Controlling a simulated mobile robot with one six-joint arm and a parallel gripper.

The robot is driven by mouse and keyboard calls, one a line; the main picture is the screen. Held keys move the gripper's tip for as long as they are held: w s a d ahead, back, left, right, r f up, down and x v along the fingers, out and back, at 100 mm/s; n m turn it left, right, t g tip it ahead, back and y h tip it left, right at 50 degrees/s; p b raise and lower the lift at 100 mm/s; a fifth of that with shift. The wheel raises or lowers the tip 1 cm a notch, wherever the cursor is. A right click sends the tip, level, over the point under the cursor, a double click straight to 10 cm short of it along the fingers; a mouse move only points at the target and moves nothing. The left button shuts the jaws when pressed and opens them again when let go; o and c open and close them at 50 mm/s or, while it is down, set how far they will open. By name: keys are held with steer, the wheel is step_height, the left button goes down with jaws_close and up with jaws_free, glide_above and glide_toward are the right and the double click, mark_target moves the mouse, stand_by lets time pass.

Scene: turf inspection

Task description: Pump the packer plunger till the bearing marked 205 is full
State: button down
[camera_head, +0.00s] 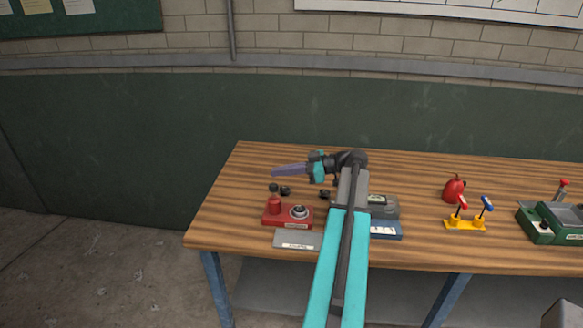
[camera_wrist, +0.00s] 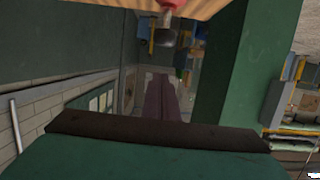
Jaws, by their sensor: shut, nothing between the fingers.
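A red block (camera_head: 288,222) sits near the left front of the wooden bench, with a red knob (camera_head: 274,203) on its left that looks like the packer plunger. A ring-shaped metal part (camera_head: 299,211), looking like a bearing, sits on the block's right side. Its marking is too small to read, and its fill cannot be told. My gripper (camera_head: 277,171) is shut and empty above the bench, behind the red block and apart from it, pointing left. Its purple fingers also show in the wrist view (camera_wrist: 160,98).
Several small black pieces (camera_head: 285,191) lie behind the block. A grey plate (camera_head: 297,240) lies in front. A blue-fronted box (camera_head: 386,230) is beside my arm. Further right are a red rounded object (camera_head: 454,189), a yellow stand with levers (camera_head: 465,224) and a green box (camera_head: 550,228).

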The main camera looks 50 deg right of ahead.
mark_target(274, 191)
steer(key=shift+s+d+f+p, duration=0.15)
steer(key=shift+f+p, duration=0.5)
steer(key=shift+f, duration=1.2)
steer(key=shift+f+b, duration=0.2)
steer(key=shift+b, duration=0.1)
step_height(274, 191, down, 2)
steer(key=b, duration=0.3)
